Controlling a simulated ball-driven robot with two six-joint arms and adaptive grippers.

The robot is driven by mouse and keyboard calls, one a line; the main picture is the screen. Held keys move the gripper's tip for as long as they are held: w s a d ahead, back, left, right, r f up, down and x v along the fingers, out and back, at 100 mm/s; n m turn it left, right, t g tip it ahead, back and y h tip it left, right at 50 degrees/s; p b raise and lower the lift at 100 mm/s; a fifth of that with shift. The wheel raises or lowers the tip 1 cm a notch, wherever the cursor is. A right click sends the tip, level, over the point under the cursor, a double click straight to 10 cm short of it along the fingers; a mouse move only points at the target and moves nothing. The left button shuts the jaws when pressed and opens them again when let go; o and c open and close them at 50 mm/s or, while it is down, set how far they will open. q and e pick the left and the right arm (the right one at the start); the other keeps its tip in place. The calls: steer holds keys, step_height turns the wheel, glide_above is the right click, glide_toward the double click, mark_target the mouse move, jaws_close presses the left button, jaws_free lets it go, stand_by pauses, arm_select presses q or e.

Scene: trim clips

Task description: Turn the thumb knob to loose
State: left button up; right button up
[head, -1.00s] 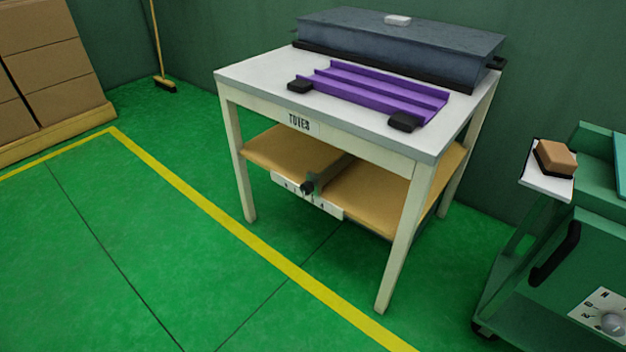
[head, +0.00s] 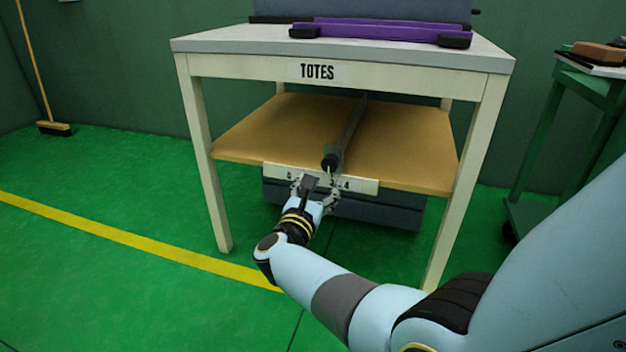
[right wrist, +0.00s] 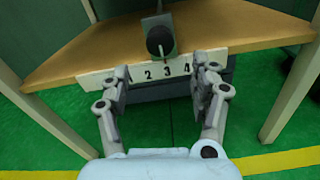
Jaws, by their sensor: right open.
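The black round thumb knob (head: 331,161) sits on a grey-green slider block at the front edge of the table's lower shelf. In the right wrist view the knob (right wrist: 160,40) shows face on, above a white scale strip (right wrist: 97,79) with black numbers. A thin pale pointer below it stands between 2 and 3. No loose mark is readable. My right gripper (head: 316,184) is open and empty, in front of the strip and just below the knob. In the right wrist view its fingers (right wrist: 161,80) are spread either side below the knob, apart from it. My left gripper is out of view.
The wooden shelf (head: 240,130) is split by a grey rail (head: 352,125) behind the knob. The white table top (head: 230,40) and its legs frame the space. A dark grey box (head: 390,212) lies under the shelf. A green cart (head: 592,90) stands right.

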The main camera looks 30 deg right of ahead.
mark_target(328, 167)
steer(key=x, duration=0.3)
steer(key=shift+w+d+b, duration=0.2)
steer(key=shift+w+b, duration=0.05)
steer(key=shift+b, duration=0.05)
steer(key=b+x, duration=0.1)
steer(key=x, duration=0.4)
steer(key=shift+d+f, duration=0.1)
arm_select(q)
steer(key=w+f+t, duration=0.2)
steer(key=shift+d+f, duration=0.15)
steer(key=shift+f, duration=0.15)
arm_select(e)
steer(key=shift+w+d, duration=0.25)
steer(key=c, duration=1.2)
